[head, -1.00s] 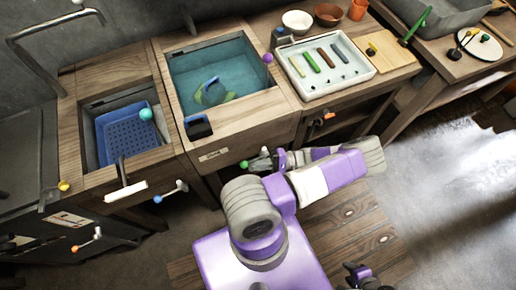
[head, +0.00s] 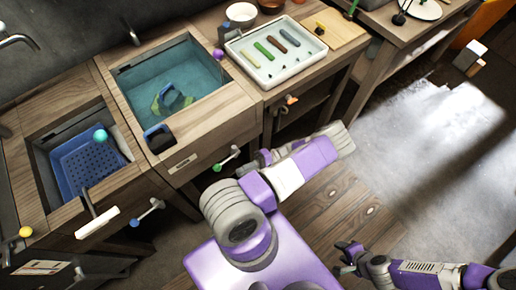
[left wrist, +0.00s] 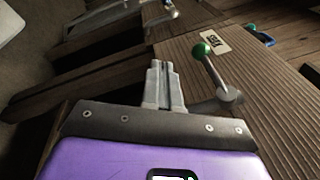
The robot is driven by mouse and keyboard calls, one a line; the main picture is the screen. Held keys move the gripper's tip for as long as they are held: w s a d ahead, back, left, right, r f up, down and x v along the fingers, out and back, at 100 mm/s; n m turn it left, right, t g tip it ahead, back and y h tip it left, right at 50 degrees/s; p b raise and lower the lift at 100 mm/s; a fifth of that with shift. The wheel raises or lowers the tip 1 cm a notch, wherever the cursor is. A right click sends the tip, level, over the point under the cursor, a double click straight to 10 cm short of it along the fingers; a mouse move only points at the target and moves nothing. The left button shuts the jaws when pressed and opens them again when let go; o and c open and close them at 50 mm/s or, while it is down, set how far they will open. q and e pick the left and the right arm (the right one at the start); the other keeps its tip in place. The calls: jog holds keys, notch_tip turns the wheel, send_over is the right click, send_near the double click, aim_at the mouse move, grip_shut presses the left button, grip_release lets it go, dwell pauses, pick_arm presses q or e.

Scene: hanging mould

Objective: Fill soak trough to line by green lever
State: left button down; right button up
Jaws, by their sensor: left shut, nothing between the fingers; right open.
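The soak trough (head: 215,97) is a wooden-framed basin at the upper left of the head view. It holds teal water (head: 195,70) with a green and blue item in it. I cannot make out a fill line. The green lever (head: 228,159) sticks out from the trough's front, its green knob at the lower left; it also shows in the left wrist view (left wrist: 213,70). My left gripper (head: 258,158) is shut and empty, just right of the lever; in the left wrist view its fingers (left wrist: 163,66) are left of the lever, apart from it. My right gripper (head: 346,258) is open at the lower middle.
Left of the trough is a basin with a blue perforated tray (head: 85,160) and a blue-knobbed lever (head: 148,212). An orange-knobbed lever (head: 287,102) is to the right. A white tray (head: 262,80) holds several coloured bars.

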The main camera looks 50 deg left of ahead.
pick_arm(q)
jog(key=f+v, duration=0.1)
jog(key=v, duration=0.5)
jog(key=shift+s+f, duration=0.1)
jog(key=shift+f, duration=0.05)
dwell(0.4)
jog(key=s+d+f+m+t+h+p, duration=0.45)
jog(key=d+t, duration=0.35)
jog(key=d, duration=0.2)
jog(key=w+d+r+m+t+h+p, duration=0.3)
jog(key=w+d+r+t, duration=0.5)
jog(key=d+t, duration=0.3)
jog(key=shift+w+d+r+h, duration=0.25)
jog(key=shift+d+r+h, duration=0.1)
jog(key=shift+d+r, duration=0.2)
